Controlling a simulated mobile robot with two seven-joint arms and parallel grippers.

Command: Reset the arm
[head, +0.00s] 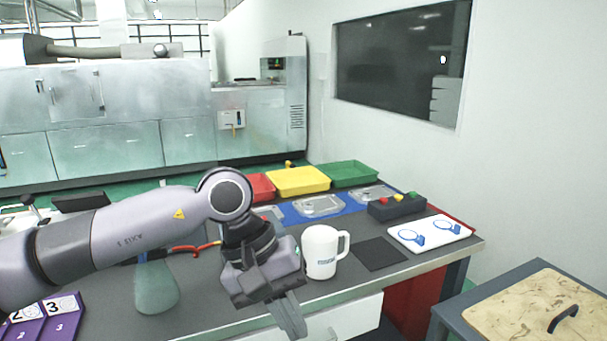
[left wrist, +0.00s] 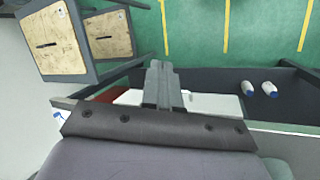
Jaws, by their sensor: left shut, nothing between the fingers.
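My left arm reaches in from the left in the head view, bent at its elbow. My left gripper (head: 290,318) hangs pointing down at the table's front edge, just left of and in front of a white mug (head: 320,252). Its fingers are together and empty. In the left wrist view the shut fingers (left wrist: 158,72) point out past the table edge, with the green floor beyond. My right gripper is not in either view.
On the grey table (head: 210,305) are red, yellow (head: 298,181) and green trays (head: 348,174), metal castings on a blue mat, a dark button box (head: 397,207), a black pad (head: 379,254) and a white board (head: 429,233). A wood-topped cabinet (head: 535,310) stands at right.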

